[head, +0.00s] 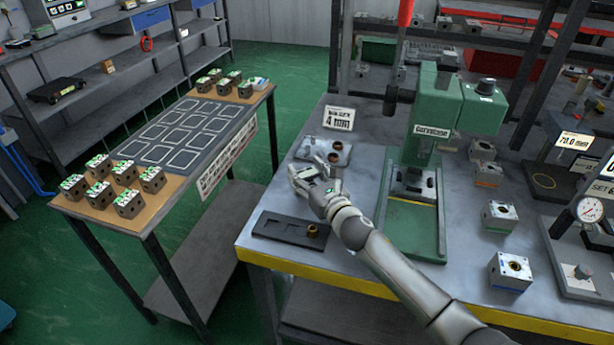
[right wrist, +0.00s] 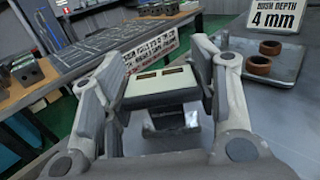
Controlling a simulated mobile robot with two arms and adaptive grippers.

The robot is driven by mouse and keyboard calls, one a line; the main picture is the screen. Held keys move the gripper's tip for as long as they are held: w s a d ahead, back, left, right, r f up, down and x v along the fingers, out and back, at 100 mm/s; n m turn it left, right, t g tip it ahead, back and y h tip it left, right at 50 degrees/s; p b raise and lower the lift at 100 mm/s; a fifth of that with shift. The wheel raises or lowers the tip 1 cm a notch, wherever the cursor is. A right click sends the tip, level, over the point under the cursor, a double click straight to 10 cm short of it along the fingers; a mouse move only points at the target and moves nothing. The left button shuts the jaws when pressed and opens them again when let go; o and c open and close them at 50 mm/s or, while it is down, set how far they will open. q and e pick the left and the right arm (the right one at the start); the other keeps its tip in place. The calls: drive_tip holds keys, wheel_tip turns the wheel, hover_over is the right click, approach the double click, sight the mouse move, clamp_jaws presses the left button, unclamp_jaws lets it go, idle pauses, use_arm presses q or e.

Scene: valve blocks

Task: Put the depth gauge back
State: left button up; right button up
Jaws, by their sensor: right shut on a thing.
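My right gripper (head: 318,182) is over the near left part of the grey workbench, between the dark slotted tray and the sign plate. In the right wrist view its two fingers (right wrist: 160,90) are shut on a pale block-like piece with two dark slots, which I take to be the depth gauge (right wrist: 162,82). A grey metal part (right wrist: 172,122) shows under it; I cannot tell whether it belongs to the gauge. In the head view the gauge is mostly hidden by the fingers. My left gripper is not in view.
A dark slotted tray (head: 275,228) holds a brass bush (head: 312,230). Brown bushes (right wrist: 257,66) lie on a plate by the "4 mm" sign (head: 339,119). A green press (head: 410,215) stands right of my arm. Valve blocks (head: 510,270) stand further right. A side table (head: 75,205) holds several blocks.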

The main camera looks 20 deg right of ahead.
drive_tip(key=shift+f, duration=0.15)
drive_tip(key=shift+f, duration=0.2)
drive_tip(key=o, duration=1.2)
drive_tip(key=shift+r, duration=0.2)
drive_tip(key=s, duration=0.4)
drive_tip(key=s+d, duration=0.1)
drive_tip(key=s, duration=0.3)
drive_tip(key=s+d, duration=0.1)
drive_tip(key=s, duration=0.2)
drive_tip(key=shift+s+d, duration=0.15)
drive_tip(key=shift+s, duration=0.25)
drive_tip(key=shift+r, duration=0.1)
